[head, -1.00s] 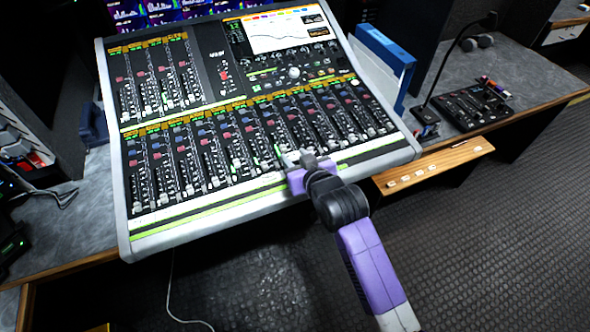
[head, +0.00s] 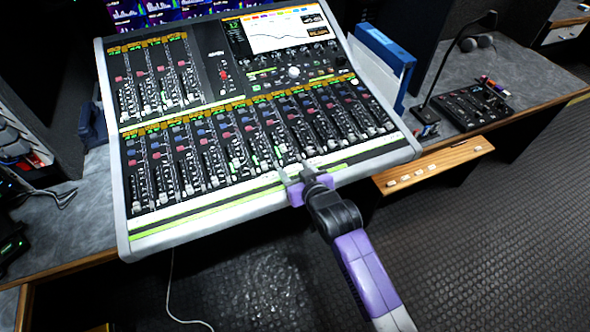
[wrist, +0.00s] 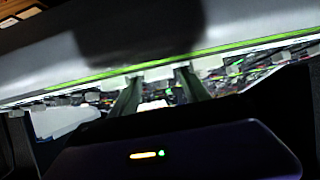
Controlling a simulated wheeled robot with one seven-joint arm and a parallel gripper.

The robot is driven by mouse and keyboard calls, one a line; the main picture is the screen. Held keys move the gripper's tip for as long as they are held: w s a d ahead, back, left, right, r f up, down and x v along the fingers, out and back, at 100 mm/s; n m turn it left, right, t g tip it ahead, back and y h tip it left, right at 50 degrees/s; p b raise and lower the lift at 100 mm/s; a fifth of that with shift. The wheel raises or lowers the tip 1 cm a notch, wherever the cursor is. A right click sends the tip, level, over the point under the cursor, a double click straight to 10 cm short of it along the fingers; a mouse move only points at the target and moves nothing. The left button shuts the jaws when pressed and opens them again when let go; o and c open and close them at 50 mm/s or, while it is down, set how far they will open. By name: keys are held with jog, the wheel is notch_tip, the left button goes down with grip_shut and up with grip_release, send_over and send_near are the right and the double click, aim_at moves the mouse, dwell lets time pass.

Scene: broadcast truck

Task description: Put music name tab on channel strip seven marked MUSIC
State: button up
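The mixing console (head: 215,205) fills the middle of the head view, with rows of channel strips and a pale strip with a green line along its front edge. The writing on the strips is too small to read, so I cannot tell which is MUSIC. My gripper (head: 296,171) is over the front edge, right of centre, with its two fingers apart. In the wrist view the open fingers (wrist: 158,82) point at the console front. A small white piece (wrist: 158,73) shows between the fingertips, apparently on the console; I cannot tell for sure that it is the name tab.
A wooden ledge (head: 450,160) with several small white tabs (head: 405,180) is right of the console. Behind it stand a blue folder (head: 383,58) and a black panel (head: 470,106) with a gooseneck. Open floor lies in front.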

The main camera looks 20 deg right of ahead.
jog(key=shift+r, duration=0.1)
jog(key=s+r, duration=0.2)
jog(key=s, duration=1.2)
jog(key=s+r, duration=0.2)
jog(key=s, duration=1.2)
jog(key=s+r+t, duration=0.1)
jog(key=s+r, duration=0.3)
jog(key=s, duration=0.4)
jog(key=s+r, duration=0.5)
jog(key=s, duration=0.2)
jog(key=shift+s+t, duration=0.35)
jog(key=shift+t, duration=0.05)
